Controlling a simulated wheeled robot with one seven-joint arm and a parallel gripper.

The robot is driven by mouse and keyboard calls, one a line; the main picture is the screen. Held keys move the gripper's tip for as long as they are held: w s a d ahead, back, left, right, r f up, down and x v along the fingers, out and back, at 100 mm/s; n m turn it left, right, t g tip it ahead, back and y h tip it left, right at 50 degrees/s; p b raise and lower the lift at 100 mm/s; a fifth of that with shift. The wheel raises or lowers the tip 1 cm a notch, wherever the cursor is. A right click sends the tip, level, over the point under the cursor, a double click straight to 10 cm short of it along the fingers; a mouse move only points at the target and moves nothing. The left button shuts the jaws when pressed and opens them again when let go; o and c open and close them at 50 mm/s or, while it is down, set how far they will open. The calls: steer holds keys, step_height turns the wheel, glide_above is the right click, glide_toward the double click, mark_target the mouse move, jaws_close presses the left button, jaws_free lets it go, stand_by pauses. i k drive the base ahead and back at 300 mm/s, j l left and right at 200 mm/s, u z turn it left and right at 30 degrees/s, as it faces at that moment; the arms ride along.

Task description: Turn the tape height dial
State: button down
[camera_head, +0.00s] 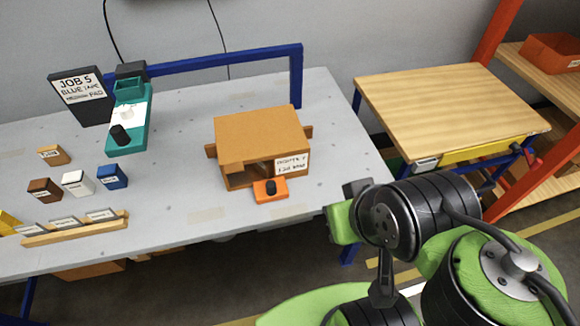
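A black knob (270,186) stands on a small orange base (269,196) at the front of a brown box-like unit (262,135) on the grey table. Another black knob (120,134) sits on the near end of a teal device (143,130) at the back left. No readable label tells which knob is the tape height dial. My green and black arm fills the lower right, to the right of the orange base and apart from it. My gripper's fingers do not show.
The grey table (185,180) is clear between the teal device and brown unit. Brown, white and blue blocks (112,175) and a wooden card rack (75,232) lie left. A blue frame (220,60) spans the back. A wooden bench (440,95) stands right.

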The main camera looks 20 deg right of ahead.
mark_target(126, 111)
steer(key=i+j+u, duration=0.2)
steer(key=j, duration=0.2)
steer(key=i+j+u, duration=0.2)
steer(key=j, duration=0.2)
steer(key=i+j+u, duration=0.2)
steer(key=i+j, duration=0.05)
steer(key=j, duration=0.1)
